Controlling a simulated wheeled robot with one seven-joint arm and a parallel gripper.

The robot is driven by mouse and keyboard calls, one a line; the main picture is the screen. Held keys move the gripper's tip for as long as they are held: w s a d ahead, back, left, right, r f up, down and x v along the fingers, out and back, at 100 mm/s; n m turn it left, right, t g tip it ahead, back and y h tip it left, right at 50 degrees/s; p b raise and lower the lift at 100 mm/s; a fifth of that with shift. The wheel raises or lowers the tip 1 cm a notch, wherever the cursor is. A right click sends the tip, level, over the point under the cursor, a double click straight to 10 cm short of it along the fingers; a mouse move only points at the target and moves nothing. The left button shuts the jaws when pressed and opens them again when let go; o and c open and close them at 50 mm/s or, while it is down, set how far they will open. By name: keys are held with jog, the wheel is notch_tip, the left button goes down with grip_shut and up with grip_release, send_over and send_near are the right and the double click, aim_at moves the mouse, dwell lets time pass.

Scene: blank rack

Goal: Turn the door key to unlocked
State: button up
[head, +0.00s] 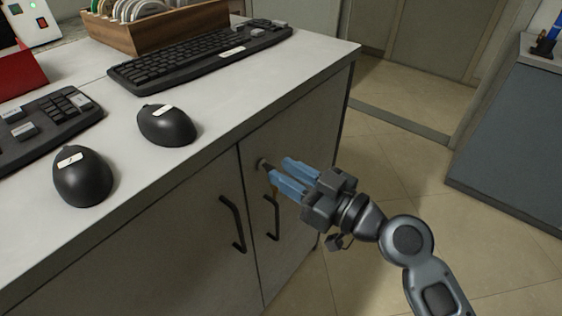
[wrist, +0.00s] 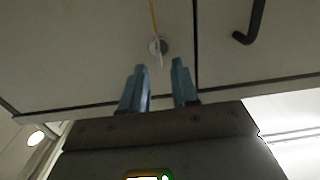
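The door lock (head: 261,163) is a small round grey fitting near the top of the right cabinet door (head: 300,150). In the wrist view the lock (wrist: 154,45) shows as a pale disc with the thin key (wrist: 160,52) standing out from it. A thin yellow-orange strip runs from the key. My gripper (head: 278,168) has two blue fingers pointing at the lock. In the wrist view the gripper (wrist: 159,66) is open, with an empty-looking gap lined up with the key. The fingertips look just short of the key; exact contact and the key's turn angle I cannot tell.
Two black bar handles (head: 231,223) (head: 272,217) hang on the cabinet doors below the lock. The white countertop (head: 220,110) above carries keyboards (head: 200,55), two mice (head: 167,125) and a wooden rack (head: 160,28). The tiled floor (head: 400,160) to the right is clear.

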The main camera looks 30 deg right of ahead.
jog(key=shift+x, duration=1.25)
jog(key=shift+c, duration=0.3)
grip_shut()
